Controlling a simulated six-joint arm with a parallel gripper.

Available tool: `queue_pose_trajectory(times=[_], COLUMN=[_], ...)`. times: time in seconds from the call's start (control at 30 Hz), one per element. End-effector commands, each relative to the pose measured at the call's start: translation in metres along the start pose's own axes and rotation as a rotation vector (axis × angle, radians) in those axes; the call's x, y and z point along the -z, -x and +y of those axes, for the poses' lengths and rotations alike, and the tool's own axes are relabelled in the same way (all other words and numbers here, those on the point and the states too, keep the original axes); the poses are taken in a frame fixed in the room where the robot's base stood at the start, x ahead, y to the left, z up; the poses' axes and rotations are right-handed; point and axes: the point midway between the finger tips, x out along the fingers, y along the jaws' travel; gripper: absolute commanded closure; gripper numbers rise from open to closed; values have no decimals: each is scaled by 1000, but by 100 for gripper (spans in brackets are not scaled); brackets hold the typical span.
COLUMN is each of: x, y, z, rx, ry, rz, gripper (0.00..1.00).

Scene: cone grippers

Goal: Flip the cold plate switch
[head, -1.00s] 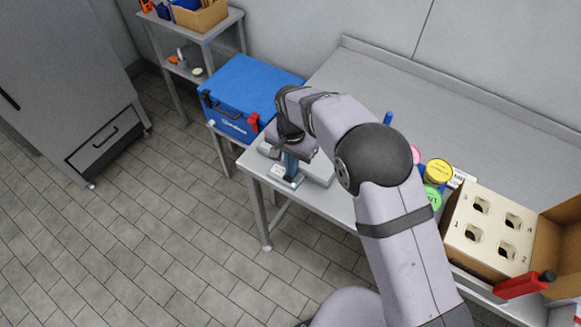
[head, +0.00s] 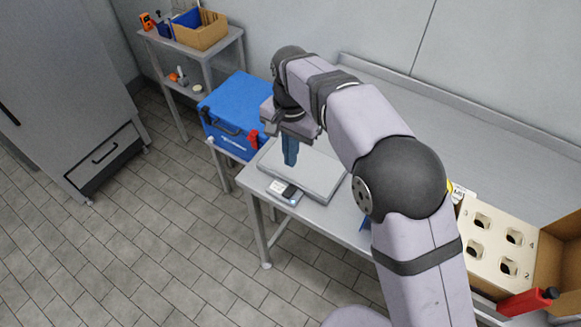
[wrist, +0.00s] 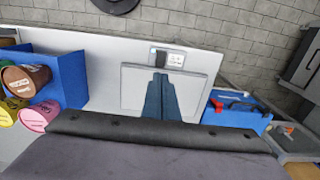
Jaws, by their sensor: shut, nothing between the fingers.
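The cold plate (head: 318,172) is a flat grey slab at the left end of the steel table. It also shows in the wrist view (wrist: 135,90). Its control panel (head: 279,187) sticks out at the front edge, with a white label and a dark switch (head: 290,192) with a small light-blue spot beside it. The wrist view shows this panel (wrist: 175,60) beyond my fingertips. My gripper (head: 290,163), with blue fingers, is shut and empty. It points down above the plate, behind the switch, apart from it. In the wrist view the fingers (wrist: 160,76) are together. The switch's exact tilt is too small to tell.
A blue cooler (head: 238,112) stands left of the table. A cardboard box with a numbered, holed insert (head: 490,238) and a red-handled item (head: 525,303) are at right. The wrist view shows a blue holder (wrist: 70,78) with coloured round-topped items at left.

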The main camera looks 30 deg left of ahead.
Motion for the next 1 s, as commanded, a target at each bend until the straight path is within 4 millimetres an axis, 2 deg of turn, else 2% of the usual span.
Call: queue_pose_trajectory(times=[0.23,0.57,1.0], x=[0,-1,-12], y=[11,11,13], z=[0,0,3], rx=[-1,-1,2], ry=[0,0,0], rz=[-1,-1,0], gripper=[100,100,100])
